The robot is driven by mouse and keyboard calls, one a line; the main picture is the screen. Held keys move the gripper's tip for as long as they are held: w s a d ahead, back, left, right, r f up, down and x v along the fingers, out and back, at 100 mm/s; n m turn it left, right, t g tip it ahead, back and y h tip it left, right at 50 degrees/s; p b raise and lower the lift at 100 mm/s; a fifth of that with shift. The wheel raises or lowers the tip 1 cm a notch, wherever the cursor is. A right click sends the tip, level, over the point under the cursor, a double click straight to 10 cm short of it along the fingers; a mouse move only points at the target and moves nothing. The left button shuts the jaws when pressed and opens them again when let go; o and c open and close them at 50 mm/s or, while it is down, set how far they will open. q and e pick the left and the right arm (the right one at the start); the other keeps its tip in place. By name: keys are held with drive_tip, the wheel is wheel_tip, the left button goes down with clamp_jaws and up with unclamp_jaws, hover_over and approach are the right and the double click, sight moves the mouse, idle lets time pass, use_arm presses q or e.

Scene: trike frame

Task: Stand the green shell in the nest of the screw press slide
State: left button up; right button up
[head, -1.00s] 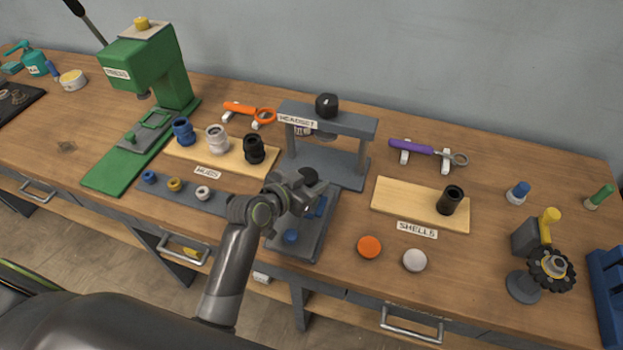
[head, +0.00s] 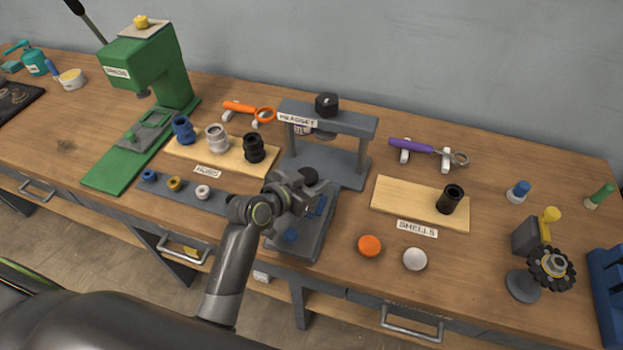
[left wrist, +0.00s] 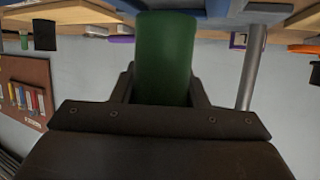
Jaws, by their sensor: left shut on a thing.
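The green shell (left wrist: 165,55) is upright between the two fingers of my left gripper (left wrist: 162,88) in the left wrist view. In the head view my left gripper (head: 306,194) is over the screw press slide (head: 311,241), and the green shell cannot be made out there. The slide is a grey plate in front of the grey screw press (head: 330,160), with a blue nest (head: 320,207) partly hidden by the gripper and a blue knob (head: 291,235). I cannot tell whether the shell touches the nest. My right gripper is not in view.
The hubs board (head: 185,153) with several hubs and a grey strip of small rings lie left of the slide. The shells board (head: 400,205) with a black shell (head: 450,199) is to the right. Orange (head: 369,245) and white (head: 414,259) discs lie near the front edge.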

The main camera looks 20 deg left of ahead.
use_arm(q)
drive_tip(key=shift+f+b, duration=0.55)
drive_tip(key=shift+f, duration=0.2)
drive_tip(key=o, duration=1.2)
drive_tip(key=shift+o, duration=0.5)
drive_tip(key=shift+f, duration=0.1)
drive_tip(key=shift+s, duration=0.1)
drive_tip(key=b+v, duration=0.2)
drive_tip(key=v, duration=1.5)
drive_tip(key=shift+a, duration=0.1)
